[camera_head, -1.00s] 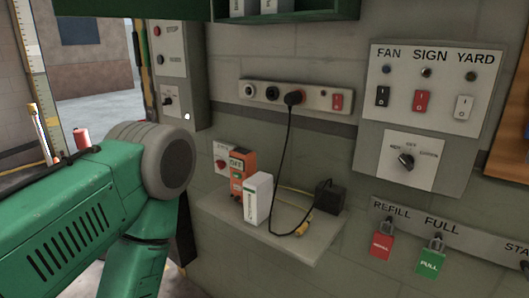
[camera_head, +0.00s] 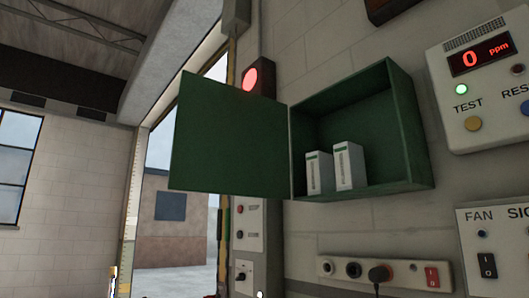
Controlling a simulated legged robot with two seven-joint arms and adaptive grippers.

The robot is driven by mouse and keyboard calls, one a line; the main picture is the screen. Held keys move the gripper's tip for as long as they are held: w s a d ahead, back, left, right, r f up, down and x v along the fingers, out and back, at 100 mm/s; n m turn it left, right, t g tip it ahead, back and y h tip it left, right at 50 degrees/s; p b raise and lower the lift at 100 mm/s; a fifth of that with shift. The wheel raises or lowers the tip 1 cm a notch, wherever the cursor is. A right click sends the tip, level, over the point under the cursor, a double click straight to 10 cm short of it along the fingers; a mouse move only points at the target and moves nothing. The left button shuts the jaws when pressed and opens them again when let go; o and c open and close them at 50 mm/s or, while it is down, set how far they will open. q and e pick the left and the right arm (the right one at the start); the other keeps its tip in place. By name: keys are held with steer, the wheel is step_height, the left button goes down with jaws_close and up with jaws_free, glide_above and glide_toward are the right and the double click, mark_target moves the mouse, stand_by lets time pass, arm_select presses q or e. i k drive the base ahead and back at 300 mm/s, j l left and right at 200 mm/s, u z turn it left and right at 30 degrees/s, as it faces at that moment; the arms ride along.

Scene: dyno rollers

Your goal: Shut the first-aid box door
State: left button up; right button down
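The green first-aid box (camera_head: 405,130) is mounted on the wall right of centre in the head view. Its green door (camera_head: 230,135) stands wide open, swung out to the left from the box's left edge. Two white cartons, one on the left (camera_head: 319,173) and one on the right (camera_head: 349,166), stand upright inside on the box floor. Neither of my grippers shows in this view, so their state is hidden.
A red lit lamp (camera_head: 250,79) is on the wall behind the door's upper right. A gas display panel (camera_head: 480,85) is right of the box. A socket strip (camera_head: 385,274) runs below it. A doorway opens at left behind the door.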

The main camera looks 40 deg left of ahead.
mark_target(227, 140)
steer(key=j+z, duration=0.4)
steer(key=j, duration=0.2)
steer(key=j+z, duration=0.4)
steer(key=j, duration=0.15)
